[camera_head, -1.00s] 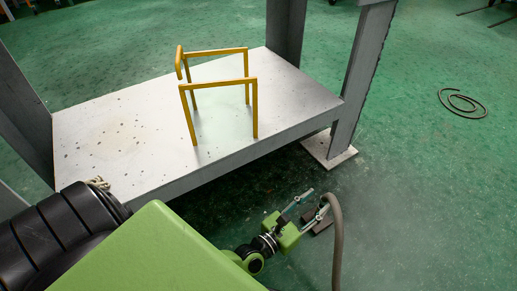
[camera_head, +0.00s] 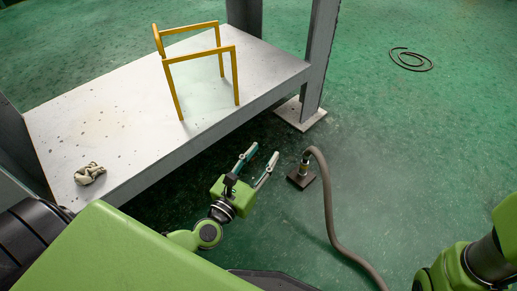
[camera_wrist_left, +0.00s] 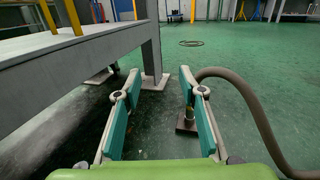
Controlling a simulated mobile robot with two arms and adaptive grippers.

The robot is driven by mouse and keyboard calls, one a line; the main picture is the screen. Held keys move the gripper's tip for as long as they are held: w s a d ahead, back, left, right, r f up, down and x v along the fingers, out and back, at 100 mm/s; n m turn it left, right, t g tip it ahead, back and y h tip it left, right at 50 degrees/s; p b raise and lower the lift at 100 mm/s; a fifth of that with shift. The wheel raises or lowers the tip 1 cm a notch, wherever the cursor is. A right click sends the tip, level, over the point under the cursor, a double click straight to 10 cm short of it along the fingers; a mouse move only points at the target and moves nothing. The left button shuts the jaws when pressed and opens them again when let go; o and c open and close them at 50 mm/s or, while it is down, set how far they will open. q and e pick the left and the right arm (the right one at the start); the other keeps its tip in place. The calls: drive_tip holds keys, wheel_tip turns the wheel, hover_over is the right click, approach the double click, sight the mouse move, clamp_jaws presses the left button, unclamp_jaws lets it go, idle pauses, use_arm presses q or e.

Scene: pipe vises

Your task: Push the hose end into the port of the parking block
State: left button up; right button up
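The grey-brown hose (camera_head: 326,196) rises from the floor and bends over. Its end (camera_head: 304,165), with a metal fitting, points down at the small dark parking block (camera_head: 301,180) on the floor. The fitting stands upright at the block's top; how deep it sits in the port I cannot tell. My left gripper (camera_head: 262,154) is open and empty, to the left of the block and apart from the hose. In the left wrist view, the open fingers (camera_wrist_left: 158,78) partly hide the hose end; the block (camera_wrist_left: 186,124) shows beside the right finger. My right gripper is out of view.
A grey bench (camera_head: 150,100) with a yellow pipe frame (camera_head: 201,62) stands left of the block. A crumpled rag (camera_head: 89,173) lies on it. The bench leg's foot plate (camera_head: 300,114) is behind the block. A coil (camera_head: 411,60) lies farther off. The floor to the right is mostly free.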

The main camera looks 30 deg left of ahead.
use_arm(q)
wheel_tip(320, 180, up, 7)
drive_tip(key=s, duration=0.2)
drive_tip(key=shift+d+f+y, duration=0.2)
drive_tip(key=shift+d+y, duration=0.1)
drive_tip(key=shift+d, duration=0.1)
